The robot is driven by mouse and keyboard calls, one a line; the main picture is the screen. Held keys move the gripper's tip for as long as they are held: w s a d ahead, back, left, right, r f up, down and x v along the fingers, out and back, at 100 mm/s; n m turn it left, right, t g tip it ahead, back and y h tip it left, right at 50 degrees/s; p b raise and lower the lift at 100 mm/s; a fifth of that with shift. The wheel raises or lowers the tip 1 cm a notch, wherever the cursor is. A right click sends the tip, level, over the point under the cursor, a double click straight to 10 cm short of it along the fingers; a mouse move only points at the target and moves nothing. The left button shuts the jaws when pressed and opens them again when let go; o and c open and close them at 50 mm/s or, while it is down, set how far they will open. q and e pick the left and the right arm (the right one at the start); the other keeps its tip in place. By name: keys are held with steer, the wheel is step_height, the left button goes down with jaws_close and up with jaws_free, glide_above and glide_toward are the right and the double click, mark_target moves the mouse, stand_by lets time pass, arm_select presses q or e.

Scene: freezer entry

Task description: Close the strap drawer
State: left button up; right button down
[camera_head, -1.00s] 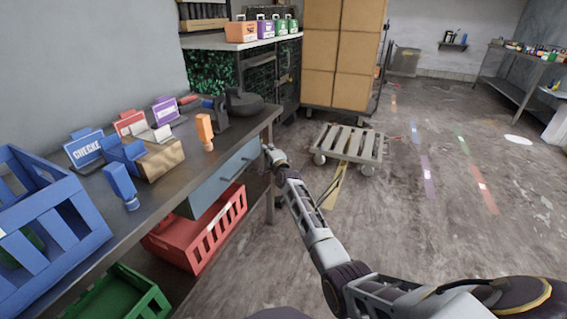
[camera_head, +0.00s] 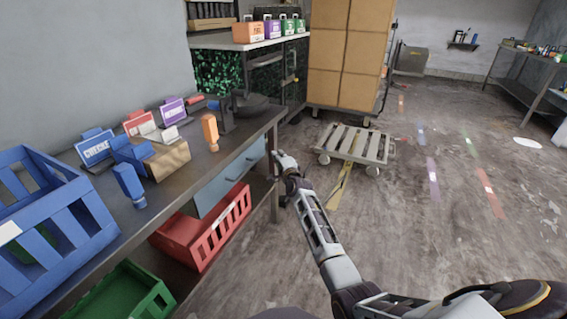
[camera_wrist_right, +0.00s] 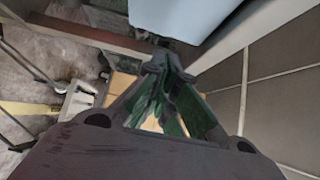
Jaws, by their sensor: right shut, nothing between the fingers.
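The strap drawer (camera_head: 232,178) is a blue-grey drawer under the worktop of the long bench (camera_head: 232,152). In the head view its front shows just below the bench edge, close to the bench's right-hand leg. I cannot tell whether a small gap is left. A pale blue surface, likely the drawer (camera_wrist_right: 180,14), shows at the top of the right wrist view. My right gripper (camera_head: 284,160) is just right of the drawer, beside the bench leg; its fingertips (camera_wrist_right: 166,66) are together and empty. They appear apart from the pale blue surface. My left gripper is out of view.
A blue crate (camera_head: 60,225) and small boxes stand on the bench. A low slatted cart (camera_head: 355,145) stands beyond my right gripper. The floor to the right is open.

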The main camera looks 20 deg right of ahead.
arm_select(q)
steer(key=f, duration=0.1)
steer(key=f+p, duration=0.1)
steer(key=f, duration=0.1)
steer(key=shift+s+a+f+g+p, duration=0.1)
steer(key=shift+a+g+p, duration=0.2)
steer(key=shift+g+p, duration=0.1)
arm_select(e)
steer(key=s, duration=0.6)
steer(key=shift+a, duration=0.2)
steer(key=shift+s, duration=0.1)
